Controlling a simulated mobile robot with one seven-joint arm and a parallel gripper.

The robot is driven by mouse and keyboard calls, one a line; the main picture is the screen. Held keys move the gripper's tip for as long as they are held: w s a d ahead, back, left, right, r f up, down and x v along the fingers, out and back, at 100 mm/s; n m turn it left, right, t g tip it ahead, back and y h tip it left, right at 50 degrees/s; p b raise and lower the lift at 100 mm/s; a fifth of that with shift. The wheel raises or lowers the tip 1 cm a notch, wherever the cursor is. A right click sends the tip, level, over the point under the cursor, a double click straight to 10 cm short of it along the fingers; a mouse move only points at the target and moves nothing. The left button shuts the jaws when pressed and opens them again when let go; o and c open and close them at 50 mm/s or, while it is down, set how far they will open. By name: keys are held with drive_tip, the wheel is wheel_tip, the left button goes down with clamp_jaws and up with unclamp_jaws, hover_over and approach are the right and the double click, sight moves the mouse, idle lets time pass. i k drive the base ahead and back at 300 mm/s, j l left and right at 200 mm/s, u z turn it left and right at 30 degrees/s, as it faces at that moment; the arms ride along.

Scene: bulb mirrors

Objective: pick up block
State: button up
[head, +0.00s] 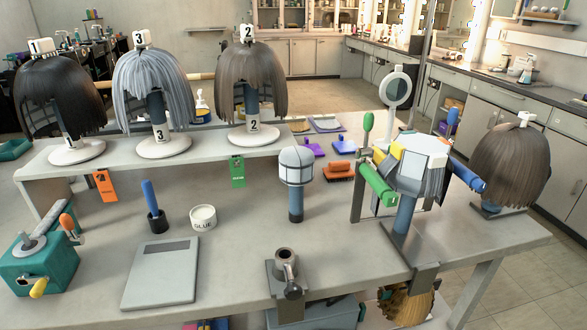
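A rounded grey head-shaped block (296,165) with dark seam lines stands upright on a short blue post (295,204), near the middle of the workbench (345,225). Small white number blocks sit on top of three wigs: number 1 (41,47) on the dark wig, number 3 (141,39) on the silver wig and number 2 (248,33) on the brown wig. The frame does not show which of these the task means. My gripper is not in view.
A metal clamp (285,268) is at the bench's front edge. A head with coloured rollers (412,157) stands to the right on a clamped blue post. A glue tub (203,217), grey flat scale-like plate (161,275) and teal vise-like box (38,262) are left.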

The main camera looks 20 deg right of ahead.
sight(296, 163)
drive_tip(key=i+l, duration=0.35)
drive_tip(key=i+l+u, duration=0.15)
drive_tip(key=i+l, duration=0.2)
drive_tip(key=l, duration=0.15)
